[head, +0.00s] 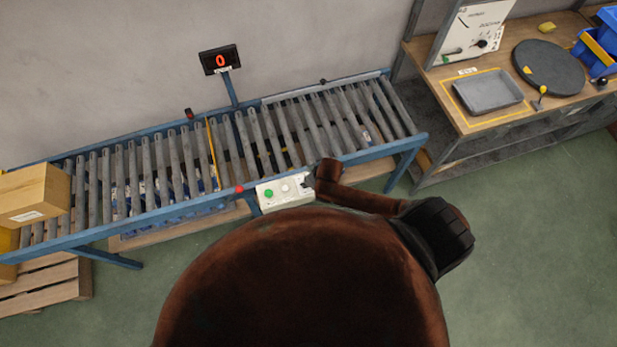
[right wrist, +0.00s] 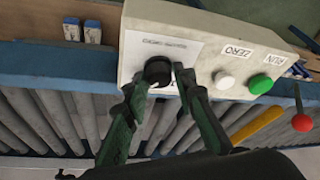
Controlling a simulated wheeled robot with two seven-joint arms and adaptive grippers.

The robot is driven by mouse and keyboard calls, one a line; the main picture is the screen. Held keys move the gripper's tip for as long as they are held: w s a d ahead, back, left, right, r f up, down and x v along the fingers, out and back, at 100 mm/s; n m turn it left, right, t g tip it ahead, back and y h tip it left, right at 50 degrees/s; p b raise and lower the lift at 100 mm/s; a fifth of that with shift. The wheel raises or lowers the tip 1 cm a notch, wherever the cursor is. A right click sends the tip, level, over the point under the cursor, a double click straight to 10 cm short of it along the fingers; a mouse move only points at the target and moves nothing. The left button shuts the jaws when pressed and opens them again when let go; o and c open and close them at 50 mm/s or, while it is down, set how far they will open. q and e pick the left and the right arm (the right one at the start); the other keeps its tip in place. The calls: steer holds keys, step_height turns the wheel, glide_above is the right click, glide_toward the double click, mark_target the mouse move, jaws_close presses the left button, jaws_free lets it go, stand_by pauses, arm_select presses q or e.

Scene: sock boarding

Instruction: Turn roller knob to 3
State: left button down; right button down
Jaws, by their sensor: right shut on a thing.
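The roller knob (right wrist: 158,71) is a round black dial on the white control box (right wrist: 205,50), under a small printed scale too blurred to read. My right gripper (right wrist: 158,78) has its two green fingers on either side of the knob and is shut on it. In the head view the control box (head: 284,192) sits on the conveyor's front rail; my right arm hides the knob there. My left gripper is not in view.
A white ZERO button (right wrist: 224,80) and a green RUN button (right wrist: 261,84) sit beside the knob. A red button (right wrist: 301,122) is on the rail nearby. The display (head: 220,60) reads 0. A cardboard box (head: 35,195) rests at the left of the roller conveyor (head: 130,225).

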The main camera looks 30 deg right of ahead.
steer(key=shift+m+p, duration=0.5)
steer(key=shift+p, duration=0.05)
steer(key=c, duration=1.6)
jaws_free()
steer(key=a+v, duration=0.1)
steer(key=v, duration=1.1)
steer(key=shift+d, duration=0.3)
